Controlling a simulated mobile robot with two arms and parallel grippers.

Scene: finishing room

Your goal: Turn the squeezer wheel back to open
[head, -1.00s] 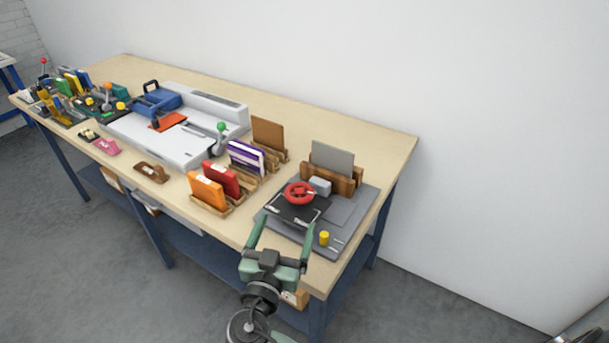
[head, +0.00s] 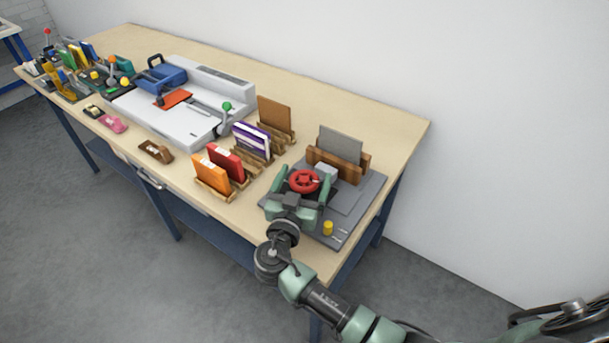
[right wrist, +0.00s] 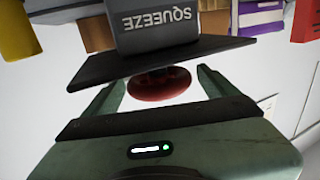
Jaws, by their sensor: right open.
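The red squeezer wheel (head: 305,181) sits on top of the squeezer, above its grey base (head: 352,212). My right gripper (head: 306,178) is open, with one finger on each side of the wheel. In the right wrist view the wheel (right wrist: 160,84) shows between the two spread fingers (right wrist: 160,88), with gaps on both sides. A black plate (right wrist: 150,58) and a grey block marked SQUEEZE (right wrist: 153,25) show upside down beyond it. The plate is mostly hidden by my gripper in the head view. My left gripper is not in view.
A wooden holder with a grey board (head: 340,146) stands behind the squeezer. A yellow knob (head: 328,228) is at the base's front right. Orange (head: 212,170) and red (head: 227,162) booklets stand in racks to the left. The table's back right (head: 385,130) is clear.

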